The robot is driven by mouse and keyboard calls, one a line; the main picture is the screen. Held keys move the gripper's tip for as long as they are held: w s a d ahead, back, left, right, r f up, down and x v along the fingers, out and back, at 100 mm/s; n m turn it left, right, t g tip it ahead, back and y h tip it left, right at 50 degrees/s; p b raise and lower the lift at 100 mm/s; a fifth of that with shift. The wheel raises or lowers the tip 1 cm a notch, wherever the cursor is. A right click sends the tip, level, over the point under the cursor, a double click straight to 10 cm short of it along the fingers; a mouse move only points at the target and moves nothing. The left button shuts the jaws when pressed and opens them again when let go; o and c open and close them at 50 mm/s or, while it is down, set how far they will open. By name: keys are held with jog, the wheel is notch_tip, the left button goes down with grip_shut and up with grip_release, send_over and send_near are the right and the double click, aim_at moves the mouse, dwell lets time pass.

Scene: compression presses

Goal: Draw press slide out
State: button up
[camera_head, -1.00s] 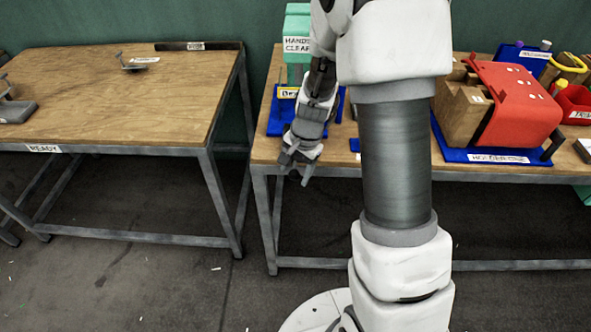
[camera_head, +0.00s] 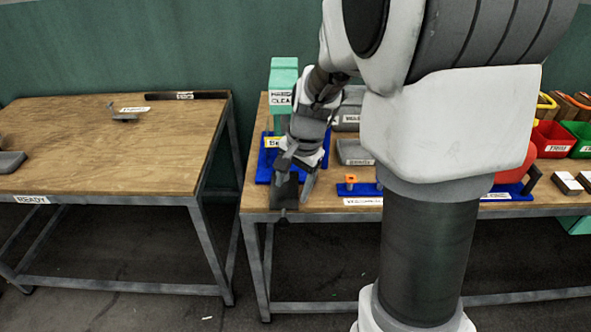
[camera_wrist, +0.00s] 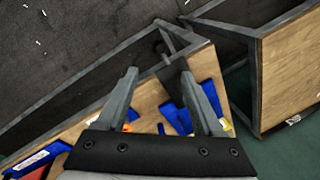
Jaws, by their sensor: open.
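The press stands at the left end of the right-hand table, with a green head (camera_head: 283,75) marked "HANDS CLEAR" and a blue base (camera_head: 265,168). A dark flat slide (camera_head: 286,198) reaches from it toward the table's front edge, with a small knob at its front end. The slide also shows in the wrist view (camera_wrist: 174,68), beyond and between my fingers. My gripper and wrist hide part of the press. I cannot tell whether a finger touches the slide.
Right of the gripper, a blue fixture (camera_head: 362,190) with an orange-topped part stands close by. Grey blocks (camera_head: 354,152) lie behind it. A left table (camera_head: 110,165) stands across a floor gap. My arm hides the right table's middle.

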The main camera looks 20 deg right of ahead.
jog(key=shift+s+d+r, duration=0.15)
jog(key=shift+r, duration=0.75)
jog(key=shift+s+d+r, duration=0.1)
jog(key=shift+r, duration=0.8)
jog(key=s+a+r+n+t, duration=0.1)
jog(key=s+r+n+t, duration=0.1)
jog(key=s+r+n, duration=0.3)
jog(key=s+a+r+n+t+h, duration=0.1)
jog(key=s+r+n, duration=0.4)
jog(key=s, duration=0.8)
jog(key=shift+a+r+t, duration=0.25)
jog(key=shift+a+t, duration=0.05)
jog(key=shift+t, duration=0.1)
